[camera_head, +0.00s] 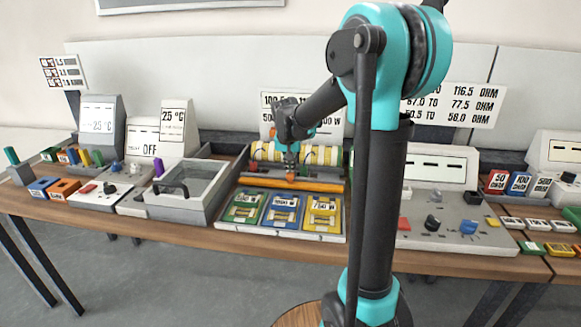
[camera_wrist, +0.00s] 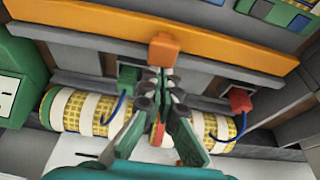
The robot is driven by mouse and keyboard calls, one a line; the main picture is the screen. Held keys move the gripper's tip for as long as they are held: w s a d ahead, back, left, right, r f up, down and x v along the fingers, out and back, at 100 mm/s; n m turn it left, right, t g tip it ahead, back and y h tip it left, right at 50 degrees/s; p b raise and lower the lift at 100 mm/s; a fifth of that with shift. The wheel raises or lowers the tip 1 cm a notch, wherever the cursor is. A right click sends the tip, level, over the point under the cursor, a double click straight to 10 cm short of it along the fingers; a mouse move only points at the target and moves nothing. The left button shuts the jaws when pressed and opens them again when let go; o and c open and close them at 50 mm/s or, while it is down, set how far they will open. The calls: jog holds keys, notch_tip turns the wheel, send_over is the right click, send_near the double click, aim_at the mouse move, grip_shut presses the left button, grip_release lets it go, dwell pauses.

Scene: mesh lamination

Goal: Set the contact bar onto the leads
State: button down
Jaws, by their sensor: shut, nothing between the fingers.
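The contact bar (camera_wrist: 110,32), long and orange, lies across the upper part of the wrist view. A small orange block (camera_wrist: 165,48) stands at its middle. In the head view the bar (camera_head: 320,187) lies in front of the yellow-and-white striped roll (camera_head: 320,154). My gripper (camera_wrist: 160,80) is shut and empty, its tips close to the block; I cannot tell whether they touch. It also shows in the head view (camera_head: 291,168). A green lead block (camera_wrist: 128,76) and a red one (camera_wrist: 240,98), with blue wires, sit between bar and roll (camera_wrist: 75,108).
Green, blue and yellow labelled plates (camera_head: 283,212) lie in a tray in front of the bar. An open grey basin (camera_head: 190,190) stands to the left. A grey control panel (camera_head: 445,225) with knobs stands to the right, partly behind my arm.

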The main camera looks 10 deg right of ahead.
aim_at(289, 179)
jog(key=shift+s, duration=0.1)
jog(key=shift+s+a, duration=0.25)
jog(key=shift+s, duration=0.45)
jog(key=shift+s+a, duration=0.2)
jog(key=shift+s, duration=0.5)
jog(key=shift+s+a, duration=0.25)
jog(key=shift+s, duration=0.45)
jog(key=w, duration=0.2)
jog(key=w+d, duration=0.1)
jog(key=w, duration=0.1)
jog(key=shift+d+r, duration=0.1)
jog(key=shift+r, duration=0.3)
jog(key=d+v, duration=0.1)
jog(key=v, duration=0.8)
jog(key=shift+a, duration=0.5)
jog(key=shift+r, duration=0.1)
jog(key=shift+s, duration=0.15)
